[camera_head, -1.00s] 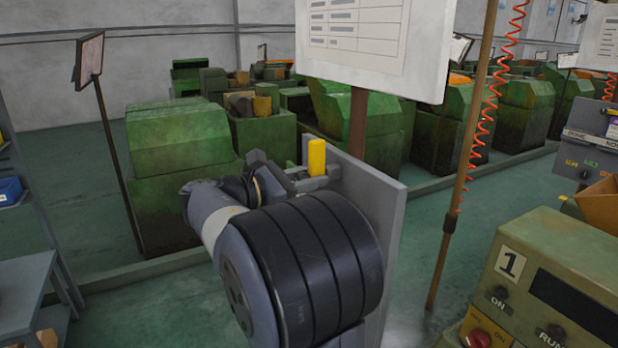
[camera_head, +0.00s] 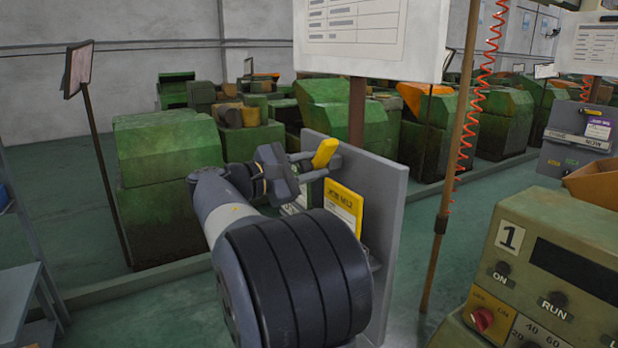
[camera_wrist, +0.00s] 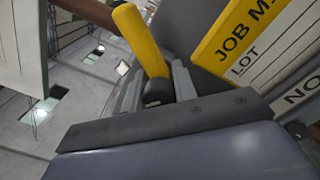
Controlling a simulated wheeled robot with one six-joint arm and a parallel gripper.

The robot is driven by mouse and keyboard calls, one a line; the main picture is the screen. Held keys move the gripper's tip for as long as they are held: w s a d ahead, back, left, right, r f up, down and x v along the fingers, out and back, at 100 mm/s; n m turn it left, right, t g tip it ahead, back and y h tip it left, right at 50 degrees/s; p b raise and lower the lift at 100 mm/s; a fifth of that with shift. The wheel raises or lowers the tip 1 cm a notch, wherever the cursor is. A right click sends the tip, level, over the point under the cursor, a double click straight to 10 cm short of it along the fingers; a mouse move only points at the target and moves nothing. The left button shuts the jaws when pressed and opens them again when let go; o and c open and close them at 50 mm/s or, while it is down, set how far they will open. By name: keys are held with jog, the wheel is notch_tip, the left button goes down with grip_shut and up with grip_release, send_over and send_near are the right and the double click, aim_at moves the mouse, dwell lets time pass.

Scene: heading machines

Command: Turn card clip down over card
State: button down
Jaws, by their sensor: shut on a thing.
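The yellow card clip (camera_head: 325,152) stands tilted to the right near the top of a grey board (camera_head: 390,190). My gripper (camera_head: 316,168) is shut on its lower part. In the wrist view the clip (camera_wrist: 138,38) rises between my two gripper fingers (camera_wrist: 158,90), its dark lower end between them. The card (camera_head: 343,208), with a yellow top band and a white lower part, is upright against the board below the clip. It also shows in the wrist view (camera_wrist: 245,48), to the right of the clip and apart from it. My arm hides the card's lower left.
A green machine with panel number 1 (camera_head: 545,240) stands at the right. A brown post (camera_head: 447,190) with a red coiled hose (camera_head: 468,120) is right of the board. A white chart (camera_head: 370,40) hangs above. Green machines (camera_head: 165,170) line the back.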

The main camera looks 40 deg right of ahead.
jog(key=m+b, duration=0.2)
jog(key=m, duration=0.1)
jog(key=m+b, duration=0.3)
jog(key=shift+f+m, duration=0.2)
jog(key=shift+m, duration=0.1)
jog(key=shift+r+m+b, duration=0.15)
jog(key=shift+m+b, duration=1.3)
jog(key=shift+m, duration=0.65)
jog(key=shift+m+g, duration=0.3)
jog(key=c, duration=1.4)
grip_release()
jog(key=shift+a, duration=0.1)
jog(key=v, duration=1)
jog(key=shift+a, duration=0.35)
